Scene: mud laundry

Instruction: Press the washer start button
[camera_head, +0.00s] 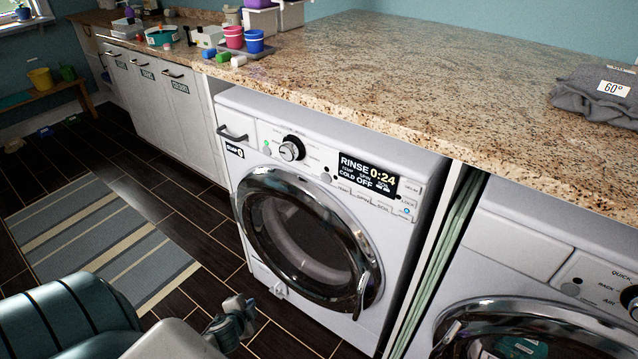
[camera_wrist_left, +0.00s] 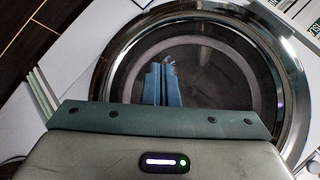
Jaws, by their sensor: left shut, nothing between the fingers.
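The white washer (camera_head: 230,180) stands under the counter with its round door (camera_head: 305,235) shut. Its display (camera_head: 367,173) reads RINSE 0:24 and COLD OFF. Below and right of the display is a row of small buttons. A blue-lit one (camera_head: 407,211) at the right end looks like the start button, but its label is too small to read surely. My left gripper (camera_head: 240,312) is shut and empty, low in front of the washer, apart from it and well below the buttons. My right gripper is out of view.
A second machine (camera_head: 530,250) stands at the right beyond a narrow gap. The granite counter (camera_head: 400,90) overhangs above the panel and holds a grey folded cloth (camera_head: 590,98) with a 60° tag. A round dial (camera_head: 291,149) is left of the display. A striped rug (camera_head: 95,240) lies at left.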

